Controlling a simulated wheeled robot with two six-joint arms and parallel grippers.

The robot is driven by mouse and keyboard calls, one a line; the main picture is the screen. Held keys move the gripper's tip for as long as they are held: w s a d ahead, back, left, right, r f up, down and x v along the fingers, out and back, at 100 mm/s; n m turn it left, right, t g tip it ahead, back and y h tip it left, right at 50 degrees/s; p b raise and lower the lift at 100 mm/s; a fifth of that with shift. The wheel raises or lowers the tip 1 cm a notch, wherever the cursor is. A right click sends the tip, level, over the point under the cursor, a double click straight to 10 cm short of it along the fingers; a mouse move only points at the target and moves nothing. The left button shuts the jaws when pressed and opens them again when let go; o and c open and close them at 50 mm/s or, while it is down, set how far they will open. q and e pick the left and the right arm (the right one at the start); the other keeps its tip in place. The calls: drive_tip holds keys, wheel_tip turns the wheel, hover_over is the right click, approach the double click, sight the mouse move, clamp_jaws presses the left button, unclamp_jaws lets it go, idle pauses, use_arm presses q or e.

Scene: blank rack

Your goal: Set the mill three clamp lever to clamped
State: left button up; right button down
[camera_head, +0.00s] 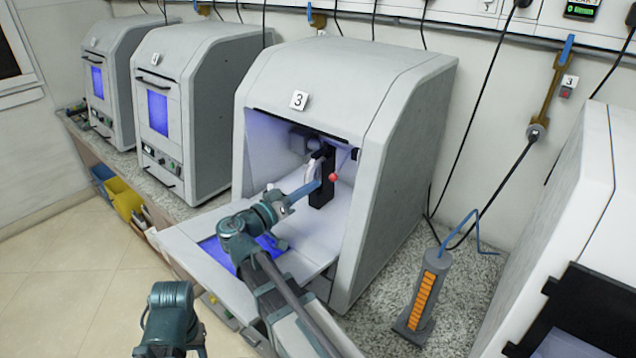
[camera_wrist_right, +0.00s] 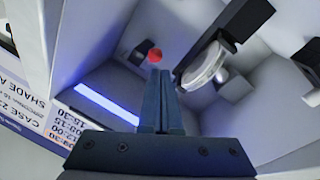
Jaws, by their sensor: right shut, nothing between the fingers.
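Mill three (camera_head: 299,100) stands with its front door (camera_head: 180,250) folded down and its chamber open. A red ball knob (camera_head: 333,177) on a thin rod, which looks like the clamp lever, is inside the chamber. A pale disc (camera_head: 313,172) sits in a black holder (camera_head: 325,185) beside it. My right gripper (camera_head: 316,184) reaches into the chamber, shut and empty, its tips just left of the knob. In the right wrist view, the shut fingers (camera_wrist_right: 159,72) point toward the red knob (camera_wrist_right: 154,55); contact is unclear. The disc (camera_wrist_right: 207,65) is to their right.
Two closed mills (camera_head: 190,100) stand to the left. A grey stand with an orange strip (camera_head: 423,300) and a blue hose is on the counter to the right. Another white machine (camera_head: 570,240) is at far right. The chamber walls closely surround my right gripper.

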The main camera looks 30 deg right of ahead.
drive_tip(key=v, duration=0.4)
drive_tip(key=shift+r, duration=0.15)
